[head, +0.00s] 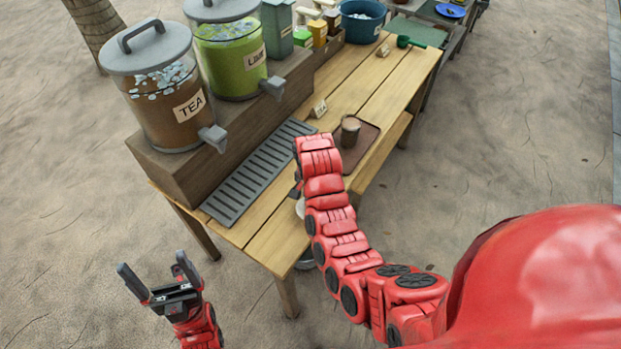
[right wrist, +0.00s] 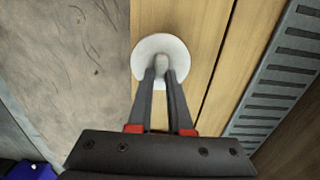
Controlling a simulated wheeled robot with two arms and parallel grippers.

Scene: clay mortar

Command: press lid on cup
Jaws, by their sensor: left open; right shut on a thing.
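A white round lid (right wrist: 146,52) with a knob shows in the right wrist view. My right gripper (right wrist: 163,78) is shut on its knob. The lid overlaps the table's edge in that view; its height above the wood is unclear. In the head view only a sliver of the lid (head: 300,208) shows behind my right arm, and the right gripper is mostly hidden. A brown cup (head: 349,134) with a pale top stands upright on a brown tray (head: 368,146), apart from the lid. My left gripper (head: 153,262) is open and empty, left of the table's front end.
A blue tub (head: 360,22) stands at the back. The ground right of the table is open.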

